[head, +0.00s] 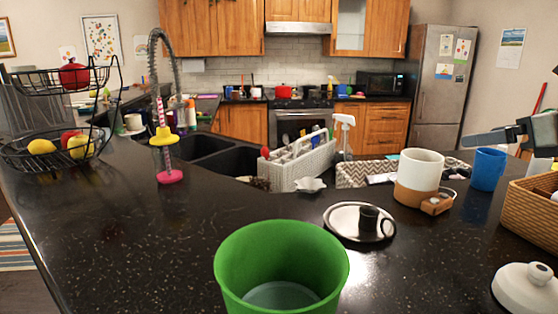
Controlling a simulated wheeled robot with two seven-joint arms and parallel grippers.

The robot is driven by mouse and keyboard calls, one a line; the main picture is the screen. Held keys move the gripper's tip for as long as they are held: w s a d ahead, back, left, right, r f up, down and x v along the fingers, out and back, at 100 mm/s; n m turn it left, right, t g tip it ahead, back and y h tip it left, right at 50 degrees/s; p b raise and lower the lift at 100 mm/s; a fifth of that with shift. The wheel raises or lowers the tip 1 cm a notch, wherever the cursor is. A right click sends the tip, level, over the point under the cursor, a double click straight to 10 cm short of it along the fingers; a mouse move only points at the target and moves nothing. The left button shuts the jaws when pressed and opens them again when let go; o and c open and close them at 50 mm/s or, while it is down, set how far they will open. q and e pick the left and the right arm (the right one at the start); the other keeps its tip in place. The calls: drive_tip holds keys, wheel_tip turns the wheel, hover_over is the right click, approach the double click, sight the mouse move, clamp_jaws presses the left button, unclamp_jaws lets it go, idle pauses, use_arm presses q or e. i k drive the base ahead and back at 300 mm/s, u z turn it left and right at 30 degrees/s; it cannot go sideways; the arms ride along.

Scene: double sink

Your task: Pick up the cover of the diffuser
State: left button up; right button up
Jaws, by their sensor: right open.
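The diffuser stands upright on the dark counter at right of centre. Its cover appears to be the white cylindrical upper part (421,163), seated on a tan base (414,196) with a small brown block and a cord beside it. My right gripper (488,138) comes in from the right edge, above and to the right of the diffuser. It is open, apart from the cover, with no object seen in it; one finger shows best. My left gripper is not in view.
A blue cup (488,169) stands between the diffuser and a wicker basket (530,212). The left front counter is clear.

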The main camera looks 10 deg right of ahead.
sight(532, 288)
drive_tip(key=k, duration=1.45)
